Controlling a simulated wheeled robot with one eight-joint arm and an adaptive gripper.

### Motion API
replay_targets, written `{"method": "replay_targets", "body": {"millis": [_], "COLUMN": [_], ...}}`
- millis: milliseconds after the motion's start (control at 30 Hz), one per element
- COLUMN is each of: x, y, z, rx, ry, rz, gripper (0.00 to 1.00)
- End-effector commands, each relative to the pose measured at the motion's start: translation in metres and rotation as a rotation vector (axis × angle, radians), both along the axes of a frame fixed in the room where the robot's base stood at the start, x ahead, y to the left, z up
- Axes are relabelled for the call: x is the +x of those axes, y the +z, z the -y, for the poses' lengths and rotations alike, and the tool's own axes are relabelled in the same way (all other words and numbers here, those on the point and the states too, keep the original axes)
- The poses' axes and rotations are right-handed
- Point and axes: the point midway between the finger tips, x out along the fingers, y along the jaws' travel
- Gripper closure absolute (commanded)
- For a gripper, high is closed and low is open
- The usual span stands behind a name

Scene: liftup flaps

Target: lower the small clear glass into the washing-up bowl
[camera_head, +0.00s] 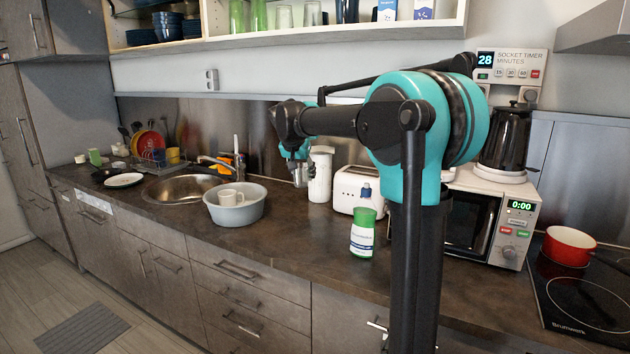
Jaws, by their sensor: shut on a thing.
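The washing-up bowl (249,213) is a grey-blue round bowl on the dark worktop, right of the sink. A white mug sits inside it (229,198). My gripper (299,164) is above the worktop, to the right of the bowl and higher than its rim, in front of a white canister. It is shut on the small clear glass (300,176), which shows only as a small greyish shape under the fingers. The fingertips are small and partly hidden by the gripper's own body.
A green and white detergent bottle (363,229), a white toaster (354,188) and a white canister (320,176) stand right of the bowl. The metal sink (180,188) lies to its left. An open shelf (330,36) hangs above.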

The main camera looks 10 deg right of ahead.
Motion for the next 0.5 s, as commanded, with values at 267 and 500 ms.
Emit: {"method": "replay_targets", "body": {"millis": [267, 500], "x": [0.035, 0.065], "y": [0.003, 0.000], "z": [-0.038, -0.069], "rx": [-0.001, 0.000], "ry": [0.001, 0.001], "rz": [0.001, 0.000], "gripper": [0.90, 0.91]}}
